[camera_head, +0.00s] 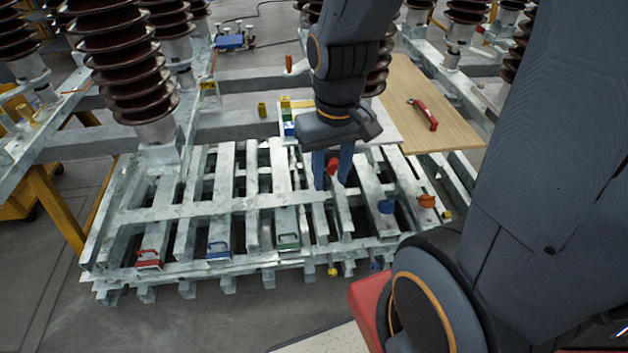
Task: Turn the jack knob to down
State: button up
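My gripper (333,178) points down over the right part of the galvanised steel frame. Its two blue fingers are apart, one on each side of a small red knob (332,166). I cannot tell whether the fingers touch the red knob or only stand around it. A blue knob (386,207) and an orange knob (427,201) sit on the frame to the right of my gripper. No label shows which of these is the jack knob, and its turned position is not readable.
The steel frame (190,212) has red (149,260), blue (218,251) and green (288,242) handled pieces along its front. Brown ribbed insulators (130,75) stand at the back left. A wooden board (445,135) holds a red-handled tool (424,113). Grey floor lies at the front left.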

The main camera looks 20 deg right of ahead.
aim_at(332, 167)
jog(key=u, duration=1.5)
jog(key=k, duration=1.65)
jog(key=z, duration=1.7)
jog(key=i, duration=0.5)
jog(key=z, duration=0.05)
